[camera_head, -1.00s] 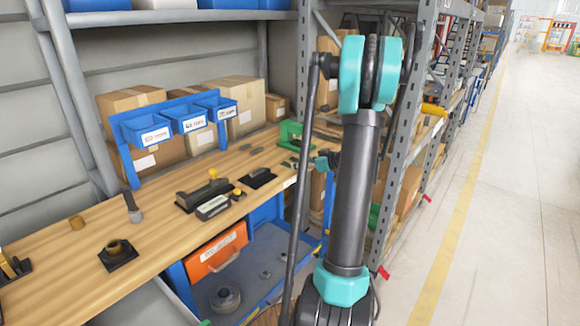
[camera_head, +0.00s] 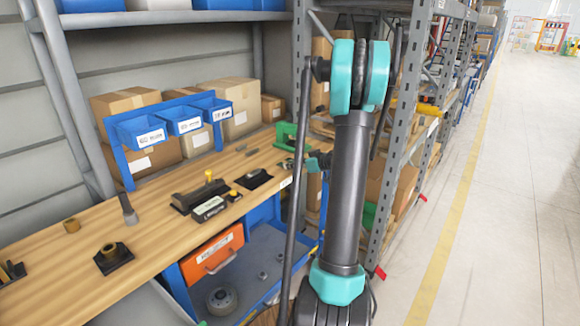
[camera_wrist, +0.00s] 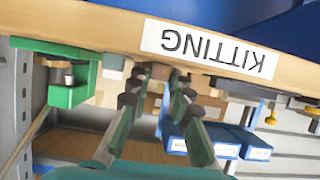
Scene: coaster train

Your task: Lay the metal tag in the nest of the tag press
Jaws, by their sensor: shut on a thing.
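In the wrist view, which shows the bench upside down, my gripper (camera_wrist: 158,76) reaches toward the bench edge with its two fingers a little apart. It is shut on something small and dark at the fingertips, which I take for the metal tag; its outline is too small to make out. A green press (camera_wrist: 70,82), which looks like the tag press, stands to the left of the fingers, apart from them. In the head view the green press (camera_head: 287,135) stands at the far right end of the bench. Its nest cannot be made out.
The wooden bench (camera_head: 60,262) carries a black fixture (camera_head: 114,256) and dark tools (camera_head: 200,198). Blue bins (camera_head: 183,122) and cartons stand behind. A grey rack post (camera_head: 408,120) rises right of my arm. A KITTING label (camera_wrist: 210,48) marks the bench edge.

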